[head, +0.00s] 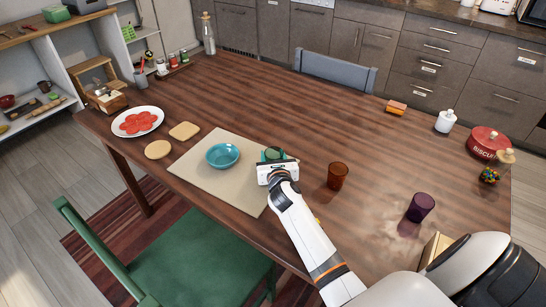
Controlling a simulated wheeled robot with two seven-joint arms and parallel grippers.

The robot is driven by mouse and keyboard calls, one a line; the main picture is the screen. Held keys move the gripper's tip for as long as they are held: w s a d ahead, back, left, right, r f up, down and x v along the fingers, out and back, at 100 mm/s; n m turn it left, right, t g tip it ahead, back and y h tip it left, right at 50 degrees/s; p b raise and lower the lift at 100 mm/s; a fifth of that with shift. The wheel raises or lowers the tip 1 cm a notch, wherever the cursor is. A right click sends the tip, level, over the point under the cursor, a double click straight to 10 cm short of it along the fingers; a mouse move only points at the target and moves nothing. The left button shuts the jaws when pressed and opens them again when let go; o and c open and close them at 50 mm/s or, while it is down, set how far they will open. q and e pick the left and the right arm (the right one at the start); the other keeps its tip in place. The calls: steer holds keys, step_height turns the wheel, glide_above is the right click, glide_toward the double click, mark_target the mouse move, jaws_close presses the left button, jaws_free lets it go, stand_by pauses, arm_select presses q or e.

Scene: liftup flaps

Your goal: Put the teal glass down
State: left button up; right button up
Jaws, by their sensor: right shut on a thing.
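The teal glass (272,153) is in my right gripper (275,161), over the right part of the beige placemat (222,192). The gripper hides much of the glass, and I cannot tell whether its base touches the mat. My right gripper is shut on it. A teal bowl (222,156) stands on the mat just left of the glass. My left gripper is not in the picture.
An amber glass (338,176) stands right of my gripper, and a purple glass (420,207) farther right. A plate of red slices (138,121) is at the left. A green chair (192,258) is at the front. The table's middle back is clear.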

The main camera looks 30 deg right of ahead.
steer(key=o, duration=1)
steer(key=shift+f, duration=0.1)
steer(key=shift+r, duration=0.2)
steer(key=p+v, duration=0.1)
steer(key=v, duration=1.1)
